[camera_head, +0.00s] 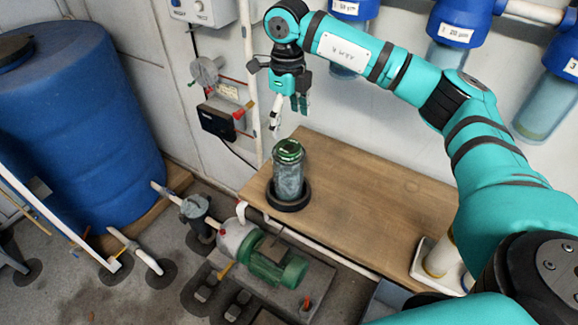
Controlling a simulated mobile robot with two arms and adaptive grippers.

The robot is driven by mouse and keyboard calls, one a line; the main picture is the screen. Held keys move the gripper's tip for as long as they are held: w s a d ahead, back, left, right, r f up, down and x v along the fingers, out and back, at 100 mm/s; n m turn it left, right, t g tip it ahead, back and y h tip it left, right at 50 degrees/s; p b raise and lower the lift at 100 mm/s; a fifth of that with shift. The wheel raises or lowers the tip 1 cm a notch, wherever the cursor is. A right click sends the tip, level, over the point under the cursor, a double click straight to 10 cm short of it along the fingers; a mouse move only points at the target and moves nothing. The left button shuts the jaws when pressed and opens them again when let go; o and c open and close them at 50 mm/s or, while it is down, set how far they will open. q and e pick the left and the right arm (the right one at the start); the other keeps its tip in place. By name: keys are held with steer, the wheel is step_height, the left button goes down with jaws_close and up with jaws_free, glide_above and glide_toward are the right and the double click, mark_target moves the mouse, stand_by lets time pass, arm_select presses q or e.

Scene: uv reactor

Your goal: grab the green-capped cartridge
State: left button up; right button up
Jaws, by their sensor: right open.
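The green-capped cartridge (289,172) stands upright in a black ring base (288,198) on the left part of the wooden bench. Its green cap (288,151) faces up and its body is greyish and clear. My left gripper is not in view.
Blue-topped filter housings (461,22) hang on the wall behind my right arm. A blue tank (75,125) stands at left. A green pump (272,262) sits on the floor in front. A white-rimmed holder (440,262) is at the bench's right end.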

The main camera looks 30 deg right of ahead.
mark_target(289, 146)
step_height(289, 146, down, 3)
steer(key=shift+r, duration=0.1)
step_height(289, 146, down, 5)
steer(key=p, duration=0.3)
steer(key=shift+d, duration=0.15)
steer(key=shift+w+f, duration=0.1)
steer(key=shift+f, duration=0.15)
steer(key=shift+r, duration=0.1)
steer(key=c, duration=1.7)
